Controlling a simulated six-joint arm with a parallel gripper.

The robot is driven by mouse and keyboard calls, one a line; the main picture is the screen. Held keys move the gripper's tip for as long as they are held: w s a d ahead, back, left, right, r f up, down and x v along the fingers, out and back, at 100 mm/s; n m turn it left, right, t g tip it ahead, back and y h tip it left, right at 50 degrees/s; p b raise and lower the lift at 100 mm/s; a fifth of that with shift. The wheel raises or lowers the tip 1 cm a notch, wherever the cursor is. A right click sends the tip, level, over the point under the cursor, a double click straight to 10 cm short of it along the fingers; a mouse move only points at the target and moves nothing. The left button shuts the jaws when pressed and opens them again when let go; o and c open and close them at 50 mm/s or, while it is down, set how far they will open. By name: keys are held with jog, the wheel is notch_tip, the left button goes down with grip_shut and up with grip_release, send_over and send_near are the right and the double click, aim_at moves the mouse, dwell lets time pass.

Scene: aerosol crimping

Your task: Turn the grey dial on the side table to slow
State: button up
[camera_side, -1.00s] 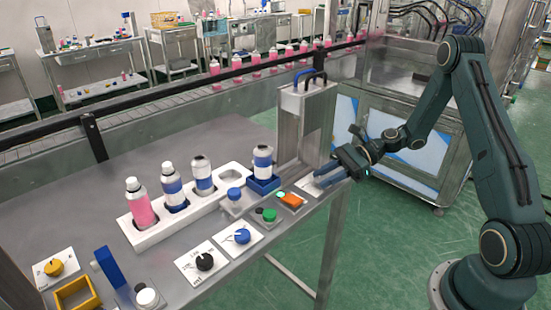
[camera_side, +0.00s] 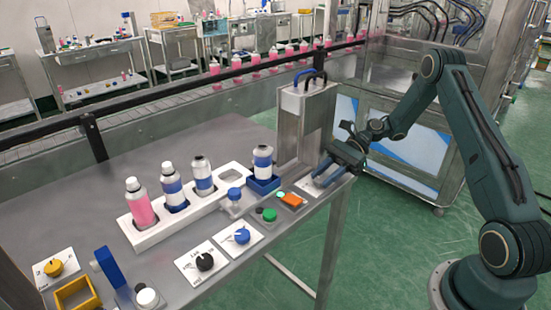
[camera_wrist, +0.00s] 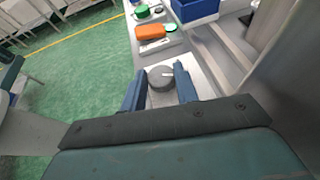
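The grey dial (camera_wrist: 160,80) shows in the wrist view as a round knob with a short white mark pointing toward the right finger. It sits on a pale plate (camera_wrist: 203,83) at the table's right end. My gripper (camera_wrist: 160,76) has its two blue fingers apart, one on each side of the dial, with only narrow gaps; firm contact cannot be made out. In the side view my gripper (camera_side: 322,174) is low over the plate's area, and the dial is hidden there. The lettering on the plate, including any slow mark, is not readable.
An orange switch (camera_side: 292,200) and a green knob (camera_side: 269,214) are left of my gripper, with a blue holder (camera_side: 263,186) behind. A metal crimping stand (camera_side: 306,115) rises close behind my gripper. A blue dial (camera_side: 242,236) and black dial (camera_side: 205,261) are further left.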

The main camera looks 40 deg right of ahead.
jog(key=o, duration=0.4)
jog(key=shift+o, duration=0.2)
jog(key=shift+m+t, duration=0.5)
jog(key=shift+t, duration=0.1)
